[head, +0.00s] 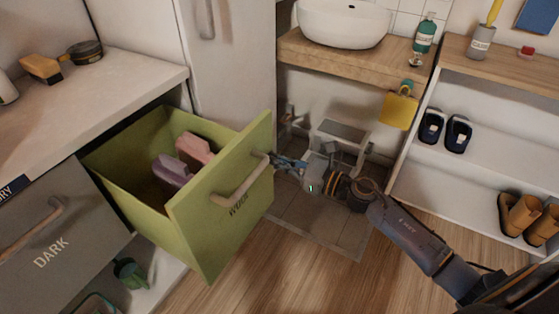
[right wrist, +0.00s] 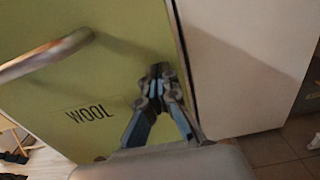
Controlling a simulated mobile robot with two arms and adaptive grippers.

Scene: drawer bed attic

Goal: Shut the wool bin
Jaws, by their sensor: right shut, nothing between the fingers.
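The wool bin (head: 230,205) is a green pull-out bin marked WOOL, standing well out from the cabinet. Pink and purple folded items (head: 172,170) lie inside it. Its light handle (head: 240,180) runs across the front; the handle also shows in the right wrist view (right wrist: 45,55). My right gripper (head: 277,158) is shut and empty, at the right part of the green front (right wrist: 110,60), to the right of the handle. In the right wrist view its fingertips (right wrist: 157,72) are close to the front panel near its edge; I cannot tell whether they touch. My left gripper is not in view.
A grey bin marked DARK (head: 60,225) is at the left, under a white counter (head: 110,80). A tall white cabinet (head: 230,60) stands behind the wool bin. A shoe shelf (head: 480,155) is at the right. The wooden floor (head: 290,265) in front is clear.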

